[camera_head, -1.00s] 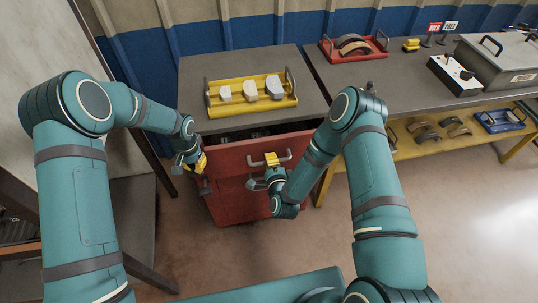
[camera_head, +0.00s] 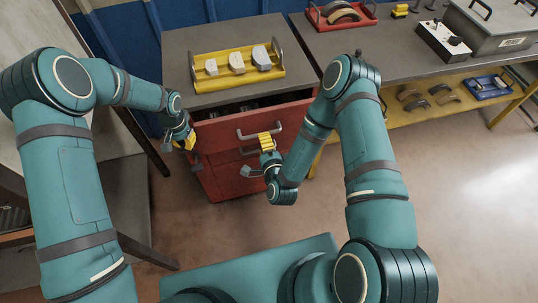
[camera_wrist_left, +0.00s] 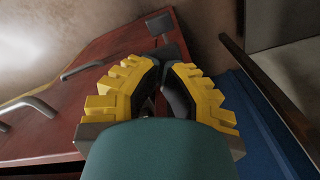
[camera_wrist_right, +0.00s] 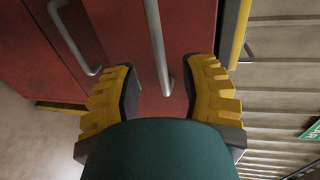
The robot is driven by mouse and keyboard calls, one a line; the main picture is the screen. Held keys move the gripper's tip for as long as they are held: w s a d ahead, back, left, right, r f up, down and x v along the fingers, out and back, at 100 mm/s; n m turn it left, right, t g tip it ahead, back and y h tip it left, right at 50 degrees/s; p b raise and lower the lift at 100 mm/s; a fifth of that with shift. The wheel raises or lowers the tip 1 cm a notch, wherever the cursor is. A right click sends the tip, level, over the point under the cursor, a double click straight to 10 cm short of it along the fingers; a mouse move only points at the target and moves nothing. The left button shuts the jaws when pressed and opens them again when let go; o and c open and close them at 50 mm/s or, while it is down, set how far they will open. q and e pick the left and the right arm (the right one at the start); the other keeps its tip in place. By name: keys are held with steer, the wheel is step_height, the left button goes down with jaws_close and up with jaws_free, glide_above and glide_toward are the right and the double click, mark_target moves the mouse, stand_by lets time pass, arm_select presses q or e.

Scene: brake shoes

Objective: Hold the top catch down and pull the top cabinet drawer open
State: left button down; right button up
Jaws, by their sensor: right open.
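The red cabinet's top drawer (camera_head: 222,134) stands partly open, with a dark gap under the worktop. Its grey bar handle (camera_head: 250,135) is on the front. My right gripper (camera_head: 267,143) is open just below and in front of this handle. In the right wrist view the handle bar (camera_wrist_right: 158,45) runs into the space between the open fingertips (camera_wrist_right: 162,85); no grip shows. My left gripper (camera_head: 187,141) is at the drawer front's left edge, its fingertips nearly together in the left wrist view (camera_wrist_left: 163,75). The top catch is hidden around these fingers; contact cannot be told.
A lower handle (camera_wrist_right: 75,38) and a dark lower catch (camera_head: 196,167) are below. A yellow tray (camera_head: 238,80) with several grey blocks stands on the cabinet top. A workbench (camera_head: 385,45) adjoins on the right. Floor in front is clear.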

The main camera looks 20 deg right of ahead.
steer(key=v, duration=0.6)
steer(key=shift+s, duration=0.3)
arm_select(q)
step_height(320, 180, up, 11)
stand_by(2.0)
stand_by(0.5)
